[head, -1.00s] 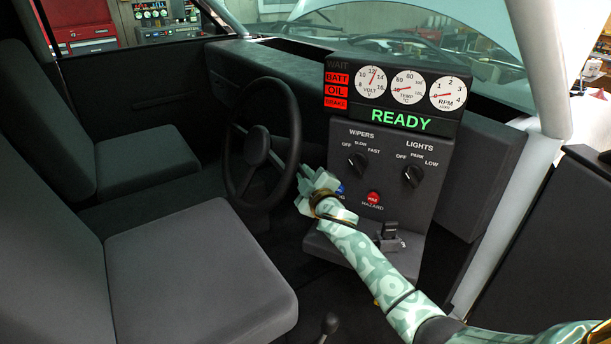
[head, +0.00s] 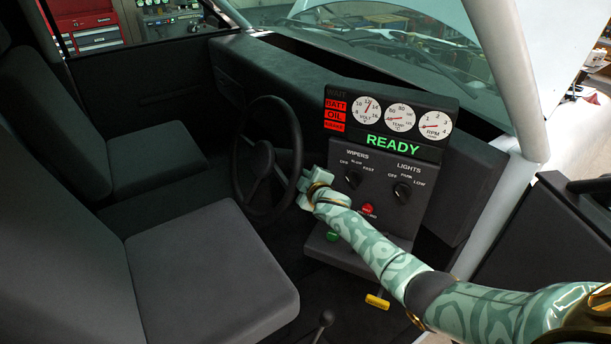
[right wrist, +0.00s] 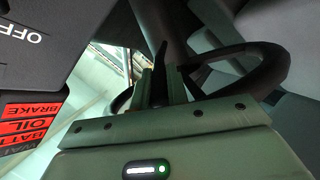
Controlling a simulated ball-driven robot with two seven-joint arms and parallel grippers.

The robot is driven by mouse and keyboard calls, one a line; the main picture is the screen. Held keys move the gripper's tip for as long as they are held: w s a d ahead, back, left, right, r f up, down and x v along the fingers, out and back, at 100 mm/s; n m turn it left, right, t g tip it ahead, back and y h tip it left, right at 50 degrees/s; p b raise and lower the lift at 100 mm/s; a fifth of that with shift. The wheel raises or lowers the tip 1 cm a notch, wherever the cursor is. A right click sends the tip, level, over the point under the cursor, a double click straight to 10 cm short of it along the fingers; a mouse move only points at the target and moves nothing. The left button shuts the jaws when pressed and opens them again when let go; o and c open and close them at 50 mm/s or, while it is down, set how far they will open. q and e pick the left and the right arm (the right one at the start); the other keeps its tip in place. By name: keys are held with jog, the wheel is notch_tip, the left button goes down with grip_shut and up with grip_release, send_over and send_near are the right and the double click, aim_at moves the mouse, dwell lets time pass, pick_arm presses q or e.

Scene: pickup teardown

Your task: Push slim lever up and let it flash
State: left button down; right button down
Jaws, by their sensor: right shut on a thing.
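The slim lever (right wrist: 161,62) is a thin dark stalk in the right wrist view. It stands between the two fingers of my right gripper (right wrist: 161,86), which is shut on it, and its tip sticks out past them. In the head view my right gripper (head: 308,186) is at the right side of the steering wheel (head: 240,160), left of the dashboard panel (head: 385,165). The lever is hidden there behind the hand and wheel. The panel display shows a green READY sign (head: 393,144) and red BATT, OIL and BRAKE lamps. My left gripper is not in view.
Wiper knob (head: 353,179), light knob (head: 402,192) and red hazard button (head: 368,208) sit close beside my right forearm. A green button (head: 332,236) and yellow handle (head: 377,301) are below. A floor shifter (head: 325,318) and seat (head: 205,275) lie to the left.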

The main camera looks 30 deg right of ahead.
jog(key=shift+r, duration=0.1)
jog(key=c, duration=1.4)
grip_release()
jog(key=shift+s, duration=0.3)
jog(key=p+v, duration=0.2)
jog(key=v, duration=1.3)
jog(key=shift+s+a+r, duration=0.1)
jog(key=shift+s+r, duration=0.15)
